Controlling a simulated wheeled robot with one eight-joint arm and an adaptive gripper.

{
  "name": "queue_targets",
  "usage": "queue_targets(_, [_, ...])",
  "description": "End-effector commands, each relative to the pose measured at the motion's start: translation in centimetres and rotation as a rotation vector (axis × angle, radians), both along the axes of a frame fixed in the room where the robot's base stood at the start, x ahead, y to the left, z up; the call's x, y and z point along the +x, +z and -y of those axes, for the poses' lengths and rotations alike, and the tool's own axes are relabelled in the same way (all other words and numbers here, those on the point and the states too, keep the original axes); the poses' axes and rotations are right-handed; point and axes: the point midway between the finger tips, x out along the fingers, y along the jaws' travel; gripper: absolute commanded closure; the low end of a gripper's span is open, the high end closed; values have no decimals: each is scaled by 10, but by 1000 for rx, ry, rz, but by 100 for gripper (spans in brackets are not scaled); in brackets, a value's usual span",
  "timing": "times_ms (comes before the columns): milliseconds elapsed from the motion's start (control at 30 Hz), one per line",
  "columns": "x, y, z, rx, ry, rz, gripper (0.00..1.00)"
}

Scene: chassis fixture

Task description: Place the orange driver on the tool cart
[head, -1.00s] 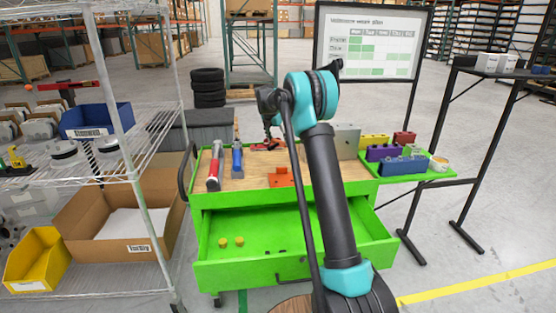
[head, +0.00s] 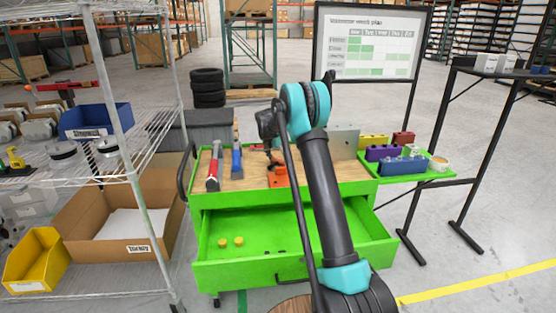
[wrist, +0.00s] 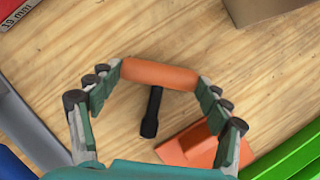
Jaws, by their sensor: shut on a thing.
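The orange driver (wrist: 160,75) has a rounded orange handle and a black shaft that points toward the bottom of the wrist view. My gripper (wrist: 158,84) is shut on the handle, with one finger at each end of it. The driver is over the wooden top of the green tool cart (head: 328,188); I cannot tell whether it touches the wood. In the head view my gripper (head: 272,150) is over the cart top, partly hidden behind my arm, and the driver is not clear there.
An orange block (wrist: 190,145) lies on the wood close to my right finger. A grey box (head: 345,142) stands at the back right. The cart's drawer (head: 290,245) is open.

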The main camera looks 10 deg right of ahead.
Motion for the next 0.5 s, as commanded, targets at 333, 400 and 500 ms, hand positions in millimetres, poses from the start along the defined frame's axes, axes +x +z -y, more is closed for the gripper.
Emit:
queue_targets(333, [0,-2,0,0,0,0,2])
queue_targets(400, [0,-2,0,0,0,0,2])
queue_targets(500, [0,-2,0,0,0,0,2])
